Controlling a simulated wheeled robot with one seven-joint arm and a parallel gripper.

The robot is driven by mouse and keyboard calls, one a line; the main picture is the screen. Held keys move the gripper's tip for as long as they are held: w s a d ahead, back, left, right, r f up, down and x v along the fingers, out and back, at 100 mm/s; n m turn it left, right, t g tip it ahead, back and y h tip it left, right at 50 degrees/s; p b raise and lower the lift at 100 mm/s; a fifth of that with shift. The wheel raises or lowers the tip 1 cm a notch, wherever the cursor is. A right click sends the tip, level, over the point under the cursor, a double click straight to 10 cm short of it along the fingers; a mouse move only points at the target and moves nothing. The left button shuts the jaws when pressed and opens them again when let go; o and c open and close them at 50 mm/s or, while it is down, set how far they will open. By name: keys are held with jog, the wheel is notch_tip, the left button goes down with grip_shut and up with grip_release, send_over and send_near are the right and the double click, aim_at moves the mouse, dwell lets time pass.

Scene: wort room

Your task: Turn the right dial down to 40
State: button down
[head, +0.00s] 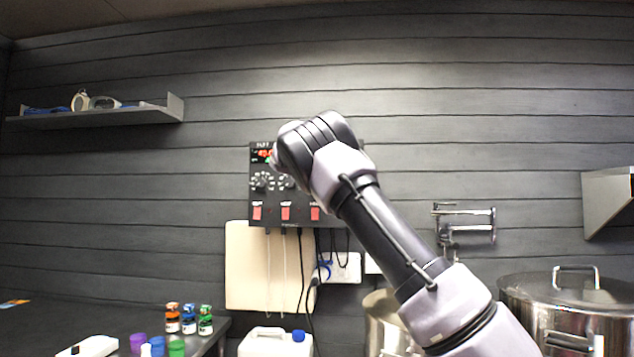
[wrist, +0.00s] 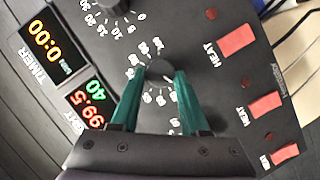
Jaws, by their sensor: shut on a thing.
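A black control panel (head: 252,205) hangs on the wall; my arm covers its upper right part in the head view. In the wrist view, the green fingers of my gripper (wrist: 160,78) are shut on the right dial (wrist: 158,70), a round black knob, one finger on each side. White scale numbers ring it; its pointer mark is not clear. The heat display (wrist: 90,100) beside it reads 40 in green and 99.5 in red. In the head view, the gripper's fingertips are hidden behind my wrist.
Another dial (wrist: 112,5) shows at the wrist view's top edge, and a timer display (wrist: 47,45) reads 0:00. Red heat switches (wrist: 237,40) line the panel's other side. Cables hang below. Small bottles (head: 188,320), a jug (head: 275,343) and a steel pot (head: 570,300) stand lower down.

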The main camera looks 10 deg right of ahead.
jog(key=shift+f+n+h, duration=0.2)
jog(key=shift+n+h, duration=0.1)
jog(key=shift+n, duration=0.1)
dwell(0.4)
jog(key=shift+c, duration=2)
grip_release()
jog(key=shift+w, duration=0.1)
jog(key=shift+r, duration=0.1)
jog(key=v, duration=1)
jog(key=shift+s+a, duration=0.2)
jog(key=shift+s, duration=0.15)
